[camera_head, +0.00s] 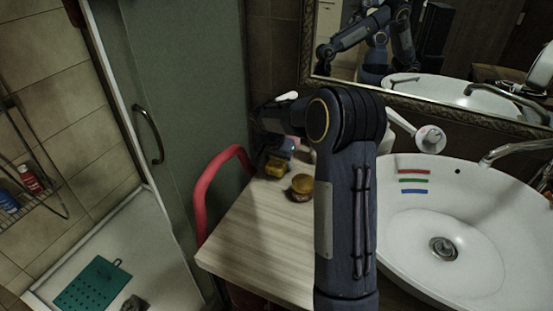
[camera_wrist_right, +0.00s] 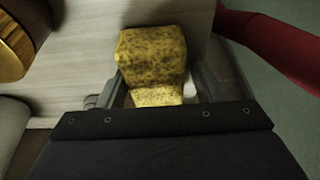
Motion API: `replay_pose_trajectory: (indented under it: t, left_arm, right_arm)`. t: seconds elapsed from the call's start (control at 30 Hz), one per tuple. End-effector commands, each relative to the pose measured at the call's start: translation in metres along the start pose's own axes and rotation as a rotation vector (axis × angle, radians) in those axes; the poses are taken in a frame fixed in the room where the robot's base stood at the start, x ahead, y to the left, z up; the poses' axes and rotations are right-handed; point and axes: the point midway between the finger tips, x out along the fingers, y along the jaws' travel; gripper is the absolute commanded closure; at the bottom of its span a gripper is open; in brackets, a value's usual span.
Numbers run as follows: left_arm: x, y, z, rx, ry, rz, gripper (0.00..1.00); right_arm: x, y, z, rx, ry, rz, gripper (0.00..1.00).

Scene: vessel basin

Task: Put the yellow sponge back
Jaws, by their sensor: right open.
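The yellow sponge (camera_head: 276,166) lies near the back left corner of the wooden counter top. In the right wrist view the yellow, dark-speckled sponge (camera_wrist_right: 155,62) is close up, with its lower end between the two fingers. My right gripper (camera_head: 284,146) is at the sponge, reached over the counter from the right; in the wrist view its fingers (camera_wrist_right: 160,92) stand apart on either side of the sponge. Whether they touch it I cannot tell. My left gripper is not in view.
A round brown-gold jar (camera_head: 301,187) stands right of the sponge, also in the wrist view (camera_wrist_right: 14,45). A red curved rail (camera_head: 205,190) borders the counter (camera_head: 255,240) on the left. The white basin (camera_head: 450,240) is at right, a mirror (camera_head: 440,60) behind.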

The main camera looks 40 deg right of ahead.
Motion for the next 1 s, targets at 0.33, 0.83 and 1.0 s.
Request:
replay_pose_trajectory:
  t: [0.33, 0.83, 1.0]
  left_arm:
    - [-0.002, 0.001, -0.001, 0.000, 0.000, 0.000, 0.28]
    - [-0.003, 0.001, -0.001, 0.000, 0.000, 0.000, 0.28]
    - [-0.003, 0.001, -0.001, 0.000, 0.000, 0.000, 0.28]
  right_arm:
    - [-0.069, 0.003, 0.000, -0.001, -0.005, 0.011, 0.29]
    - [-0.124, 0.003, 0.000, -0.003, -0.006, 0.009, 0.29]
    - [-0.138, 0.017, 0.018, -0.061, -0.049, -0.051, 0.29]
